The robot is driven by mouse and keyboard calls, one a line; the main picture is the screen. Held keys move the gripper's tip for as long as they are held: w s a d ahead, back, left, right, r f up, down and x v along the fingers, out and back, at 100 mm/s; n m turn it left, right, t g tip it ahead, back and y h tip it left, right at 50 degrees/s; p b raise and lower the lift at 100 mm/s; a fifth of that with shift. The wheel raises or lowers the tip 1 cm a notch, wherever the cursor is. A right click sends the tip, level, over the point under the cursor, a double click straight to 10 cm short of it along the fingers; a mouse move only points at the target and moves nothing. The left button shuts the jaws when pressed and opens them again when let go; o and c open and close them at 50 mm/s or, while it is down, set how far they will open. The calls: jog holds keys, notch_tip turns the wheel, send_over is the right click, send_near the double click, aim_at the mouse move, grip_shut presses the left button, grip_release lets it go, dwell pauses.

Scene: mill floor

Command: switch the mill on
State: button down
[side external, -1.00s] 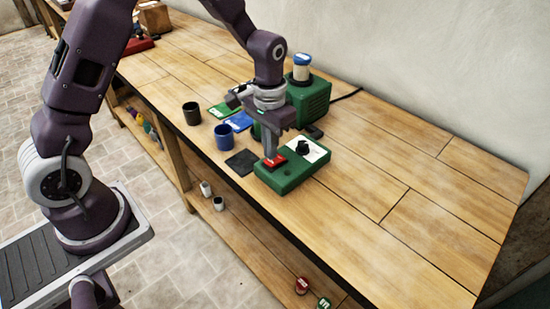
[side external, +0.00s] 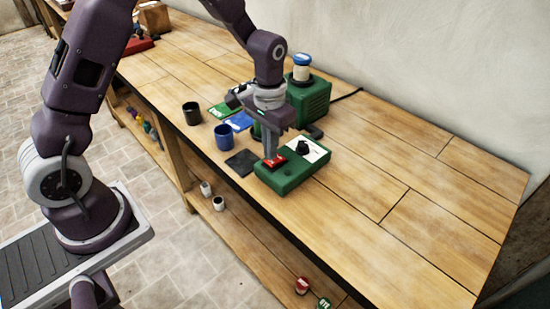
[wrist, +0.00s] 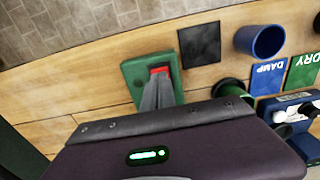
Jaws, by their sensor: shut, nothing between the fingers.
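The mill's green control box (side external: 289,179) stands on the bench, with a red rocker switch (side external: 279,161) and a black knob (side external: 303,147) on a white plate on top. The green mill body (side external: 313,97) stands behind it, with a blue-lidded jar (side external: 302,67) on top. My gripper (side external: 270,156) is shut and empty, pointing down, its tips at the red switch. In the wrist view the fingertips (wrist: 157,78) cover part of the red switch (wrist: 160,70) on the green box (wrist: 133,74). I cannot tell whether they touch it or which way it is tipped.
A blue cup (side external: 223,138) and a black cup (side external: 192,114) stand left of the box. A black square mat (side external: 242,162), a blue card (side external: 239,121) and a green card (side external: 222,109) lie nearby. The bench (side external: 420,190) is clear to the right.

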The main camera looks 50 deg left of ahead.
jog(key=shift+f, duration=0.95)
dwell(0.6)
jog(key=shift+r, duration=3.55)
jog(key=s+r+t, duration=0.3)
jog(key=s+r, duration=0.8)
jog(key=r, duration=0.3)
jog(key=s+r+t, duration=0.1)
jog(key=s+t, duration=0.1)
jog(key=s, duration=1)
jog(key=shift+d+r+t, duration=0.25)
jog(key=shift+d+t, duration=0.05)
